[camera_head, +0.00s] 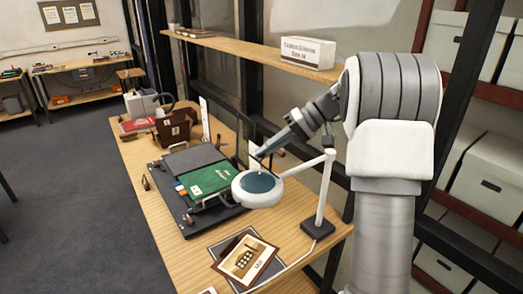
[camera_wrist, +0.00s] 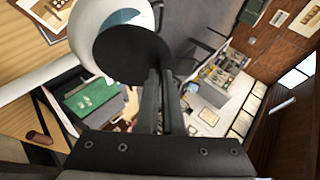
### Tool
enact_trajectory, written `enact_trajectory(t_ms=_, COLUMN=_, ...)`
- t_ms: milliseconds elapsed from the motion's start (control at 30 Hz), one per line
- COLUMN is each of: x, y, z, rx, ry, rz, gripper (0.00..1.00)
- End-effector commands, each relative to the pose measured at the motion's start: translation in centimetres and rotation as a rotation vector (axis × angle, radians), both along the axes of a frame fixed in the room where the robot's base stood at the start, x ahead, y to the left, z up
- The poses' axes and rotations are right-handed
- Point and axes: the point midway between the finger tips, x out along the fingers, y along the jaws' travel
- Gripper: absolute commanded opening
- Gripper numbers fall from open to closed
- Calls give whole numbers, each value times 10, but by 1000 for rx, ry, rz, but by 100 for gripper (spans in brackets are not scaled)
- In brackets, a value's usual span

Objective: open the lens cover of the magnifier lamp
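The magnifier lamp (camera_head: 322,205) stands at the table's right side, its white ring head (camera_head: 239,191) tilted over the table and its bluish lens (camera_head: 259,182) showing. In the wrist view the white ring (camera_wrist: 88,45) is at the top, with part of the lens (camera_wrist: 124,17) visible. A dark round disc, which looks like the lens cover (camera_wrist: 130,54), overlaps its lower part and stands away from the lens. My gripper (camera_head: 259,156) is just above the ring. Its fingers (camera_wrist: 160,75) are close together with their tips at the disc's edge; whether they pinch it is unclear.
A framed picture (camera_head: 245,260) lies in front. A brown case (camera_head: 175,127) is farther back. A wooden shelf (camera_head: 245,52) with a white box (camera_head: 307,53) runs above the table.

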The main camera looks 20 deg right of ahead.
Motion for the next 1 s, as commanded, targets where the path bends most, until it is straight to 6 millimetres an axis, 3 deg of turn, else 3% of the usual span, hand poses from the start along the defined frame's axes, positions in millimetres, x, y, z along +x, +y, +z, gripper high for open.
enact_trajectory(t_ms=767, x=3, y=-8, z=2, rx=91, ry=29, rz=0, gripper=0)
enact_trajectory(t_ms=800, x=3, y=-8, z=2, rx=91, ry=29, rz=0, gripper=12)
enact_trajectory(t_ms=933, x=3, y=-8, z=2, rx=91, ry=30, rz=1, gripper=35)
enact_trajectory(t_ms=1000, x=3, y=-8, z=2, rx=91, ry=30, rz=1, gripper=35)
